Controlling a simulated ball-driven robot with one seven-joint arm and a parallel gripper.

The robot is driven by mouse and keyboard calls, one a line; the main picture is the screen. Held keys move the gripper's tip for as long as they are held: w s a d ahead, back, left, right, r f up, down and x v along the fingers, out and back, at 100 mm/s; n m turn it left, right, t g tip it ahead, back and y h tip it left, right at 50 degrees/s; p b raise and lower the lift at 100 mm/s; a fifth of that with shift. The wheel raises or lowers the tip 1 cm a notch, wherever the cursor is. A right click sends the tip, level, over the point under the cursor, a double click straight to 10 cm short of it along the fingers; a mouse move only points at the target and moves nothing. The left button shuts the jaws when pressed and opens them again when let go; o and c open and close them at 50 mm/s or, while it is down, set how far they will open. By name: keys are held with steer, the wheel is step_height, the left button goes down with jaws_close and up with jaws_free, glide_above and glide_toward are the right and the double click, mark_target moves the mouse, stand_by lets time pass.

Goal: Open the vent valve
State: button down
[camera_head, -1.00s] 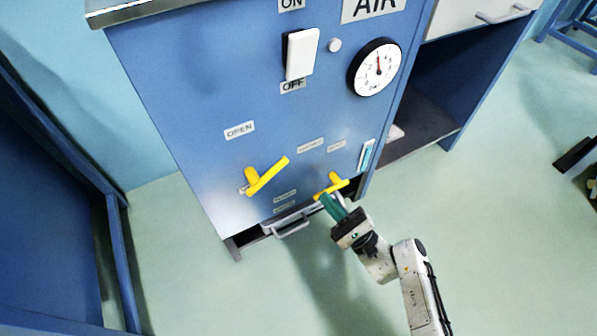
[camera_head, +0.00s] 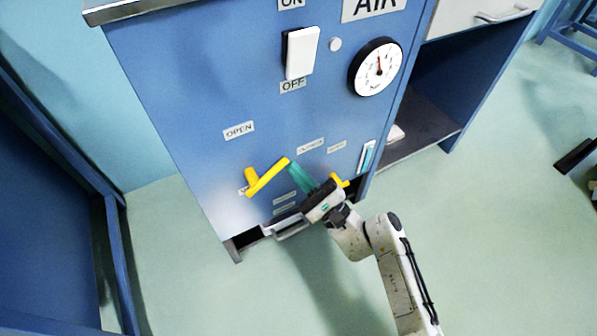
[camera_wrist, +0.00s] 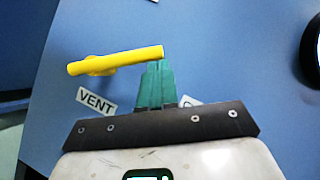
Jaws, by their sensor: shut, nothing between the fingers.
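The vent valve's yellow lever (camera_head: 268,176) is on the lower left of the blue panel, slanting up to the right from its hub. It also shows in the wrist view (camera_wrist: 120,60), above a VENT label (camera_wrist: 95,101). An OPEN label (camera_head: 239,131) is above and left of the lever. My gripper (camera_head: 292,166) has its green fingers shut and empty, their tips at the lever's free right end. In the wrist view the fingertips (camera_wrist: 157,66) appear just below that end; I cannot tell whether they touch it.
A second yellow lever (camera_head: 341,181) is to the right, partly hidden behind my gripper. A drawer-like handle (camera_head: 287,228) is below. A white switch (camera_head: 302,52), a gauge (camera_head: 376,67) and a small sight window (camera_head: 366,157) are also on the panel. Open floor lies in front.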

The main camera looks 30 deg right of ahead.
mark_target(279, 164)
steer(key=shift+r, duration=0.1)
steer(key=shift+r+n+y+p, duration=0.3)
steer(key=shift+n+p, duration=0.1)
steer(key=shift+n, duration=0.1)
steer(key=shift+a+r+n+g, duration=0.15)
steer(key=shift+n+g, duration=0.15)
steer(key=shift+g, duration=0.1)
steer(key=a+r+n+g+p, duration=0.1)
steer(key=n+p, duration=0.1)
steer(key=a+r+n+g+y+p, duration=0.1)
steer(key=r+n+p, duration=0.1)
steer(key=n+p, duration=0.1)
steer(key=r+n+g+y+p, duration=0.1)
steer(key=n+g+p, duration=0.1)
steer(key=p, duration=0.1)
steer(key=shift+a+r+n, duration=0.3)
steer(key=shift+a, duration=0.1)
steer(key=shift+a+r+n+g+p, duration=0.3)
steer(key=shift+a+n+g+p, duration=0.4)
steer(key=shift+n, duration=0.3)
steer(key=shift+a+r, duration=0.1)
steer(key=shift+a, duration=0.3)
